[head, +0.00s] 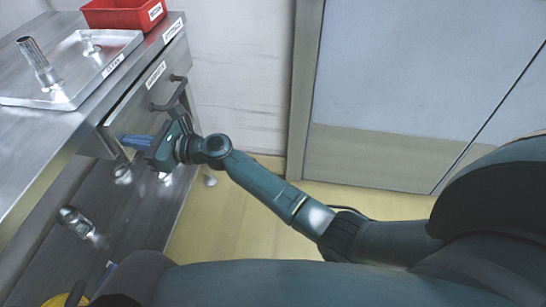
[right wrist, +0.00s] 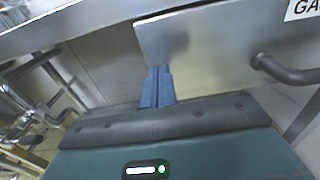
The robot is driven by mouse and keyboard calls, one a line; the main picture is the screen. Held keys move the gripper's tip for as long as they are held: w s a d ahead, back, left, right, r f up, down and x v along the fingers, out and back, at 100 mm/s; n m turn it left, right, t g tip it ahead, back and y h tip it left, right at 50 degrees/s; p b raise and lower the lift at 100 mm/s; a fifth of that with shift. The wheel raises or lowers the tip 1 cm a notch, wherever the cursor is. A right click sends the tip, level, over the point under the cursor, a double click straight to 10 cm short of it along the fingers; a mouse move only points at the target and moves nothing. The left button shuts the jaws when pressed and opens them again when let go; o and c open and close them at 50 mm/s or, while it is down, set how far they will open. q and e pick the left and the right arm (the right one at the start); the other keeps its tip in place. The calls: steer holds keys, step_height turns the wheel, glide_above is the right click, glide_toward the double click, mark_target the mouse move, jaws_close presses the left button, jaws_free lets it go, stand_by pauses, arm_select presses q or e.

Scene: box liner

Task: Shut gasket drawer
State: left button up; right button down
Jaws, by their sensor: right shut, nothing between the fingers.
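The gasket drawer (head: 143,102) is in the metal bench at the left of the head view, with a white label and a dark bar handle (head: 168,95). In the right wrist view, the drawer front (right wrist: 205,50) fills the upper right, with its handle (right wrist: 286,72) and part of a "GA" label. I cannot tell how far the drawer stands out. My right gripper (head: 134,141) is shut and empty at the drawer front's near lower corner, below and beside the handle. Its blue fingers (right wrist: 157,88) overlap that corner; contact is unclear. My left gripper is out of view.
The bench top (head: 40,125) holds a metal tray (head: 75,70) with metal parts and a red bin (head: 122,13). A lower shelf (head: 130,215) carries metal pieces. Open yellow floor (head: 235,215) lies right of the bench, before a wall and grey doors.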

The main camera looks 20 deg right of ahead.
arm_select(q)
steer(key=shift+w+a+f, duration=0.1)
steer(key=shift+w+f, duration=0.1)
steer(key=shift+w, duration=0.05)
arm_select(e)
steer(key=x, duration=0.2)
steer(key=shift+w+a+r, duration=0.15)
steer(key=shift+w+a, duration=0.1)
steer(key=shift+a, duration=0.05)
steer(key=shift+a+r, duration=0.1)
steer(key=shift+r, duration=0.1)
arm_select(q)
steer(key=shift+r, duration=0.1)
